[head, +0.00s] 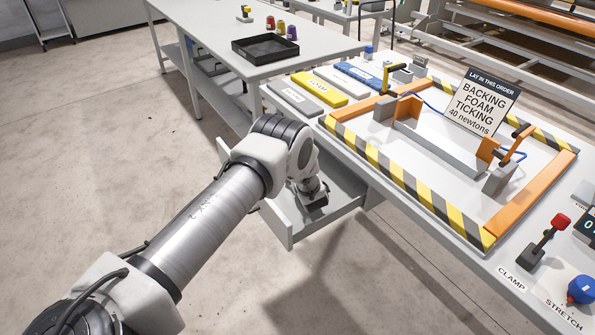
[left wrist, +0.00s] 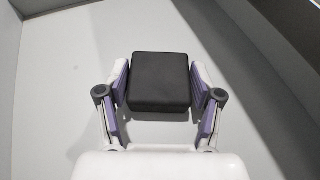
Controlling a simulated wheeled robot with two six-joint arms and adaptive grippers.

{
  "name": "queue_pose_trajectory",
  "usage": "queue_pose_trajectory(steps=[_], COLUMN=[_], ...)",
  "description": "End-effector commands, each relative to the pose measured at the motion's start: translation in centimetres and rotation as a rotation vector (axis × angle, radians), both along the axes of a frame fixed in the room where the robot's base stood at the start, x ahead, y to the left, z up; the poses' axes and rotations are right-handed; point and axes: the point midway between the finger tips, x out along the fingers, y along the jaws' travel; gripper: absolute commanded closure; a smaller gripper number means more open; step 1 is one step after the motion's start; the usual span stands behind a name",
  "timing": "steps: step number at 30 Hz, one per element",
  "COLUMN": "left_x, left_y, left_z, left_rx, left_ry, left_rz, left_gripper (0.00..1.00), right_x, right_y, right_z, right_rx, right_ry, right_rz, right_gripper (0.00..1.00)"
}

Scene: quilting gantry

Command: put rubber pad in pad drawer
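The rubber pad (left wrist: 159,82) is a black, square block with rounded edges. In the left wrist view it sits between the two purple-lined fingers of my left gripper (left wrist: 160,88), which lie along its left and right sides. My left gripper (head: 313,200) reaches down inside an open grey drawer (head: 328,218) under the workbench in the head view. The pale drawer floor (left wrist: 60,80) shows around the pad in the left wrist view. Whether the pad touches the floor cannot be told. My right gripper is out of view.
The workbench holds a striped frame (head: 450,215), an orange clamp bar (head: 545,190), a sign (head: 482,102), and yellow (head: 318,88) and blue (head: 357,75) slabs. A black tray (head: 265,49) is on the table behind. The floor left of the drawer is clear.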

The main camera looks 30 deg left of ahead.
Motion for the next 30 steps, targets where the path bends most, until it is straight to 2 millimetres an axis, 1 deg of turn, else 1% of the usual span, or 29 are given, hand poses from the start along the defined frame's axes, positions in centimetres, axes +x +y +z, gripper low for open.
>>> queue_pose_trajectory(steps=[10,13,14,17,24,27,30], left_x=[0.0,0.0,-0.2,-1.4,-5.5,-6.8,-7.6], left_y=[0.0,0.0,-0.3,-1.5,-5.7,-7.0,-7.7], left_z=[0.1,0.8,0.7,1.3,3.6,4.3,4.8], left_rx=[0.0,0.0,0.0,-0.001,0.001,0.001,0.001], left_ry=[0.0,0.0,0.001,0.003,0.003,0.002,0.001], left_rz=[0.0,0.0,-0.001,-0.002,-0.003,-0.003,-0.002], left_gripper=[0.13,0.13,0.13,0.13,0.13,0.13,0.13], right_x=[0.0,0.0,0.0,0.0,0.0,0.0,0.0], right_y=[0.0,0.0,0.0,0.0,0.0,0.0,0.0], right_z=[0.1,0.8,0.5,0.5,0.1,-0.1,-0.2], right_rx=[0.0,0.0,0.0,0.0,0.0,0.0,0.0], right_ry=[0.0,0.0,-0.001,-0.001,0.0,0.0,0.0], right_rz=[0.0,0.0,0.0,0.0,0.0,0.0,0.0], right_gripper=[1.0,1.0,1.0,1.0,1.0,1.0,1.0])
